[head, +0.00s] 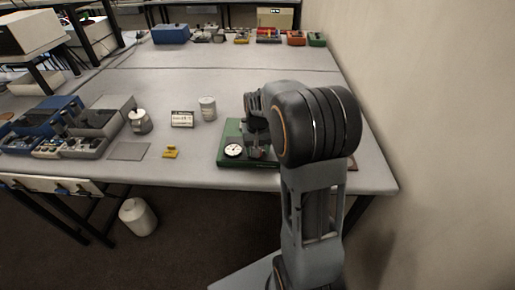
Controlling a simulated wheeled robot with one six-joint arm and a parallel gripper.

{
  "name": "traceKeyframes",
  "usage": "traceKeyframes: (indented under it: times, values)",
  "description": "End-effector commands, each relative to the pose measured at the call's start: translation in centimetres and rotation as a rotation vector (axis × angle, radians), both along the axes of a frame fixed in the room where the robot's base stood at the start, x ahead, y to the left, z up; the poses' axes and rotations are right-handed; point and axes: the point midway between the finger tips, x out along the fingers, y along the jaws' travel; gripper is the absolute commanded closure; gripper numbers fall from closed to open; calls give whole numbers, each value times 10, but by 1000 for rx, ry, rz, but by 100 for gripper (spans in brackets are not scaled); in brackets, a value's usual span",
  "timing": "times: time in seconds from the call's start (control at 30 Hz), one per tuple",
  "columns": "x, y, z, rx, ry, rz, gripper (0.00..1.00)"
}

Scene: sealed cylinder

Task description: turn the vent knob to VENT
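A green base (228,158) sits near the front edge of the table, on the right side, in the head view. A round white dial gauge (234,151) is on its front left part. My arm reaches over the base, and its dark far end (257,125) is above and behind the gauge. The arm covers most of what stands on the base. I cannot make out the vent knob, its VENT mark or the cylinder. My fingertips are too small and hidden to tell whether they are open or touch anything.
Left of the base are a white jar (207,108), a small sign (182,118), a yellow piece (170,152), a grey pad (128,151) and a metal pot (140,121). Grey and blue bins stand farther left. A wall (430,120) is close on the right.

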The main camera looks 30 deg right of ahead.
Motion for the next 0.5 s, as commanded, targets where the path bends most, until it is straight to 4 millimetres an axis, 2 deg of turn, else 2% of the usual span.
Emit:
traceKeyframes:
  times: [0.27,0.37,0.5]
  values:
    - [0,0,4,-1,-2,1,45]
    - [1,0,15,-2,-5,1,45]
    - [1,0,42,-2,-6,1,45]
